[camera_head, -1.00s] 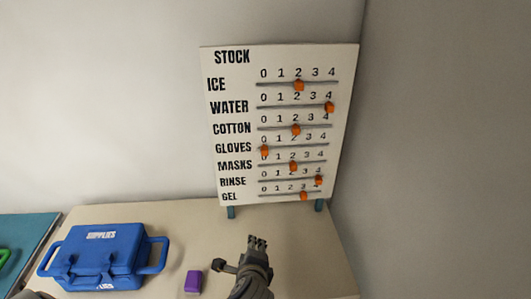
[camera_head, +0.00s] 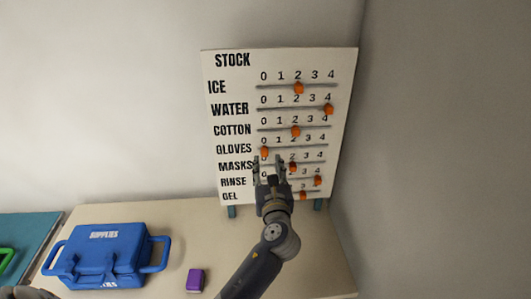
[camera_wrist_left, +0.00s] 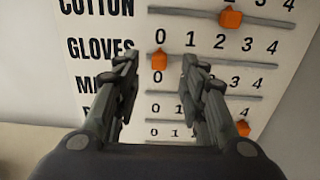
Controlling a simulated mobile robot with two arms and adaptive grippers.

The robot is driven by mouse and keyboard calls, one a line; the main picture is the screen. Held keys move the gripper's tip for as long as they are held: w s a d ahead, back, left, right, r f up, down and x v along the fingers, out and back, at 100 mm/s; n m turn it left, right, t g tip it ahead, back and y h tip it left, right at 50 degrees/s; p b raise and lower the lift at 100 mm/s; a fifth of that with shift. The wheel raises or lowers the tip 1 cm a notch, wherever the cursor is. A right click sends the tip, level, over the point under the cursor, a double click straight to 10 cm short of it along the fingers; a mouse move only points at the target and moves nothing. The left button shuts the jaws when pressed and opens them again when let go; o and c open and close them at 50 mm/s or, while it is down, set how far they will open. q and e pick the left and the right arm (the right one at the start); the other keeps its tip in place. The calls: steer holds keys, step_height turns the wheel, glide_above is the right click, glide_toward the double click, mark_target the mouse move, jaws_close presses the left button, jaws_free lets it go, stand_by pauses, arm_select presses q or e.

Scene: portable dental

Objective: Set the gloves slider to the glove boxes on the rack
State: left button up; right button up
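The white stock board (camera_head: 212,120) stands upright at the back right of the table. Its gloves slider is an orange knob (camera_head: 264,152) at the left end of its track, by 0. The knob also shows in the left wrist view (camera_wrist_left: 158,59), between and beyond the fingertips. My left gripper (camera_head: 269,170) is open, its two fingers apart and pointing up at the board just below the gloves knob. I see no clear contact with the knob. The gripper partly covers the masks, rinse and gel rows.
Other orange knobs sit close by, such as the cotton knob (camera_head: 295,131) above and the masks knob (camera_head: 292,167) below. A blue supplies case (camera_head: 112,252) and a purple block (camera_head: 195,280) are on the table. A grey wall (camera_head: 440,150) is at the right.

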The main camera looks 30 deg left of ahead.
mark_target(266, 152)
arm_select(q)
steer(key=shift+p+x, duration=0.45)
steer(key=shift+x, duration=2.55)
jaws_close()
